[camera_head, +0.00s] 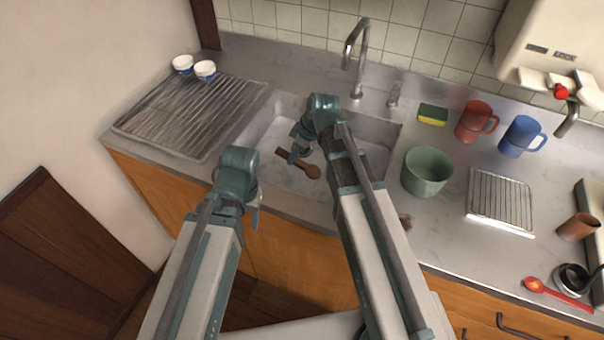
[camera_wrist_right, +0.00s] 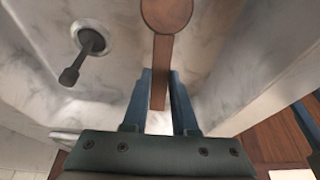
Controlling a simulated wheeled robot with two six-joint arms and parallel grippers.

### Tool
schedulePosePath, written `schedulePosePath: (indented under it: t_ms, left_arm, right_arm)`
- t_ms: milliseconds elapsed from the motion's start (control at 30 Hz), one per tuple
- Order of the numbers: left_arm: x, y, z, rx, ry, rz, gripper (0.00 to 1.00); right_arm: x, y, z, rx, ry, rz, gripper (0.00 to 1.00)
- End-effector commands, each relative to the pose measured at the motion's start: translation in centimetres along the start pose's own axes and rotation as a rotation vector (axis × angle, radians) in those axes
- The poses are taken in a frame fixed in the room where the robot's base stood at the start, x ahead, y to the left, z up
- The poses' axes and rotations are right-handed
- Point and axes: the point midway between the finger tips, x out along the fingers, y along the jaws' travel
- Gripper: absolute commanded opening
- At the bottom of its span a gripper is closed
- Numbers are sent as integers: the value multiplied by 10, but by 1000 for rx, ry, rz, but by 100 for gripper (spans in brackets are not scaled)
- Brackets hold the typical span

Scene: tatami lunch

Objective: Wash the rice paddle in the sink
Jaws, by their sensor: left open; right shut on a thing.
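The brown wooden rice paddle (camera_head: 312,171) is inside the sink (camera_head: 262,138), low over its pale floor. My right gripper (camera_head: 296,154) reaches down into the sink and is shut on the paddle's handle. In the right wrist view the handle (camera_wrist_right: 160,75) runs between the two blue fingers (camera_wrist_right: 159,95), with the round head pointing away from the gripper. My left gripper (camera_head: 256,207) is open and empty, just in front of the counter's front edge. The tall tap (camera_head: 358,60) stands behind the sink; my right arm hides part of the basin.
A drain (camera_wrist_right: 92,40) with a dark piece shows in the sink floor. Left is a drying rack (camera_head: 185,115) with two small cups (camera_head: 204,70) behind. Right are a green bowl (camera_head: 427,172), sponge (camera_head: 432,115), red mug (camera_head: 475,122), blue mug (camera_head: 520,136) and wire rack (camera_head: 498,200).

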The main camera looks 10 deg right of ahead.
Motion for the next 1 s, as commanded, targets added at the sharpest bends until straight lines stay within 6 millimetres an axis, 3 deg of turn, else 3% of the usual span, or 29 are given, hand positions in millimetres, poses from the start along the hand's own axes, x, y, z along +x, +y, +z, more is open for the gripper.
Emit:
schedulePosePath:
  t_ms: [1000]
  left_arm:
    - [-76,-7,4,0,0,0,50]
  right_arm:
    - [-71,0,-28,0,0,0,0]
